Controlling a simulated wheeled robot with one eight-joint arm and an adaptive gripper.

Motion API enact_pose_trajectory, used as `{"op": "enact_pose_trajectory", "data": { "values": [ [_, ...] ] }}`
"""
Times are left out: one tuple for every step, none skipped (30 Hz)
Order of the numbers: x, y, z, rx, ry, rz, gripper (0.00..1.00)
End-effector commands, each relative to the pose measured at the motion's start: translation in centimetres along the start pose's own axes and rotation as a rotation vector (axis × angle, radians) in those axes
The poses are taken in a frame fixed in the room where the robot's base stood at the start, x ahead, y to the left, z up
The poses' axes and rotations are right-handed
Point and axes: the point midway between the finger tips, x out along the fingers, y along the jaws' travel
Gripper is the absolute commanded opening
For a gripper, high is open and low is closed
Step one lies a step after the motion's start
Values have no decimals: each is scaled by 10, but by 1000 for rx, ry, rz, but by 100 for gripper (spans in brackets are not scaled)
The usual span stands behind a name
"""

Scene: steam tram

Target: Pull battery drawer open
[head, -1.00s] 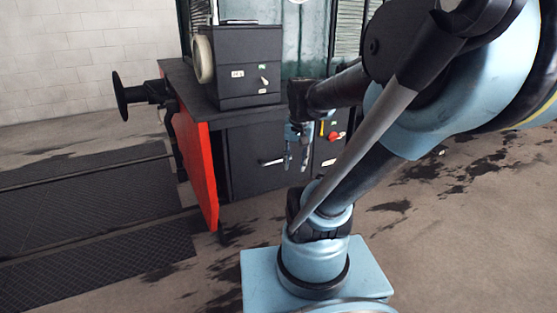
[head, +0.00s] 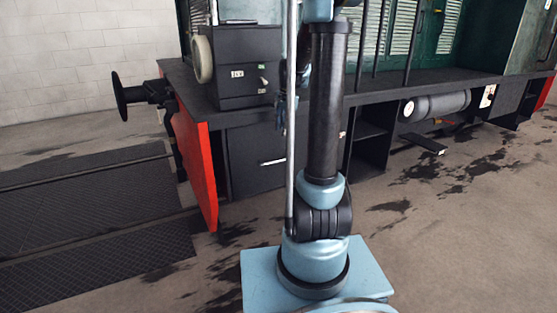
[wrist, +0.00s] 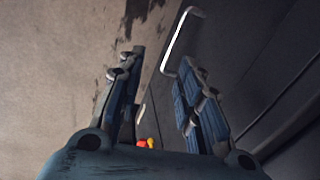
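The battery drawer (head: 255,150) is a dark grey front under the tram's deck, and it looks closed. Its pale bar handle (head: 272,162) shows left of my arm. In the wrist view the handle (wrist: 178,42) is a bright bent bar beyond the fingertips, closer to the right finger, on the dark drawer front (wrist: 225,45). My gripper (wrist: 158,65) is open, with nothing between its fingers. In the head view my gripper (head: 282,116) is small, above and slightly right of the handle, and partly hidden by my arm. I cannot tell whether a finger touches the handle.
A black box with a switch (head: 240,65) stands on the deck above. A red buffer plate (head: 196,165) and a black buffer (head: 122,95) are at left. A red-and-yellow control (wrist: 146,143) shows low in the wrist view. Open floor lies right.

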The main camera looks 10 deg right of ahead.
Motion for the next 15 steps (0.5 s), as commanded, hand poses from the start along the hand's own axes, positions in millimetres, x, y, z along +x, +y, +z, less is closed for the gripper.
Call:
{"op": "enact_pose_trajectory", "data": {
  "values": [
    [6, -10, -7, 29, -2, -1, 33],
    [10, -15, -10, 46, -2, -1, 33],
    [14, -20, -13, 68, -4, -1, 33],
    [16, -23, -15, 81, -4, -1, 33],
    [18, -26, -17, 93, -5, -2, 33],
    [21, -29, -19, 106, -6, -2, 33],
    [23, -31, -20, 114, -6, -2, 33],
    [24, -32, -21, 121, -6, -2, 33],
    [25, -34, -22, 128, -7, -2, 33],
    [26, -35, -23, 131, -7, -2, 33],
    [28, -35, -23, 133, -7, -2, 33],
    [30, -36, -24, 135, -7, -2, 33],
    [32, -36, -24, 136, -7, -2, 33],
    [34, -36, -24, 136, -7, -2, 33],
    [38, -36, -24, 136, -7, -2, 33]
  ]
}}
